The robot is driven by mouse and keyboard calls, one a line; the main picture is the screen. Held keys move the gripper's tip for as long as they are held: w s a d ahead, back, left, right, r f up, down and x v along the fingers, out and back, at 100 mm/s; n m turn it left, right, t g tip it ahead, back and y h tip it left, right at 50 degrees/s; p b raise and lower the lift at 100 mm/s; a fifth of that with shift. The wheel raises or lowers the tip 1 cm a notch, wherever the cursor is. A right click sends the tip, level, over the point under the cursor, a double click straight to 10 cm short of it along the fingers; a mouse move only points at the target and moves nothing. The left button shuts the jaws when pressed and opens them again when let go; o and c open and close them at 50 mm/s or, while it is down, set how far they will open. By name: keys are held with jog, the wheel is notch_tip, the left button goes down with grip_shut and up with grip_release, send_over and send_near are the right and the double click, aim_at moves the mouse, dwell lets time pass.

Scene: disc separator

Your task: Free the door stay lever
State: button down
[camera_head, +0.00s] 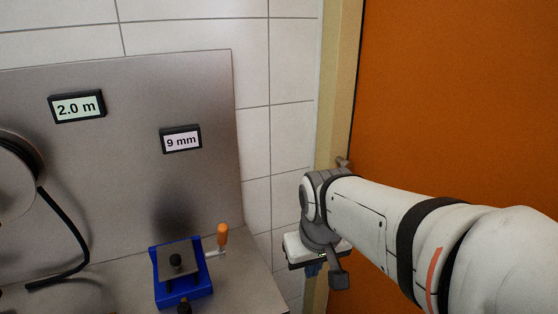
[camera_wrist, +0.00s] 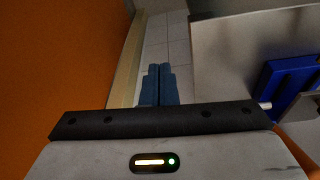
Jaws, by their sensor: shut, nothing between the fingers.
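The orange door (camera_head: 460,100) fills the right of the head view and also shows at the left of the wrist view (camera_wrist: 60,50). A small grey fitting (camera_head: 343,162) sits at the door's edge by the cream frame (camera_head: 338,90), mostly behind my arm; I cannot tell whether it is the stay lever. My gripper (camera_head: 312,270) points down in front of the frame. No lever shows at the fingertips.
A grey bench with a back panel (camera_head: 130,140) stands at the left, carrying signs "2.0 m" (camera_head: 77,106) and "9 mm" (camera_head: 181,139). A blue device (camera_head: 200,285) with an orange-handled lever (camera_head: 222,235) is on it. A black hose (camera_head: 80,262) hangs from a reel.

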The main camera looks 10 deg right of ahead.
jog(key=w+d+r+n+t+h+p, duration=0.1)
jog(key=w+d+r+p, duration=0.15)
jog(key=w+r, duration=0.6)
jog(key=w+d+r+n+t+h+p, duration=0.15)
jog(key=w+d+r, duration=0.25)
jog(key=w+r, duration=0.45)
jog(key=s+d+x, duration=0.1)
jog(key=d+x, duration=0.1)
jog(key=x, duration=0.9)
jog(key=shift+f+y+b, duration=0.3)
jog(key=shift+f+y, duration=0.05)
jog(key=shift+s+d, duration=0.1)
jog(key=shift+f, duration=0.1)
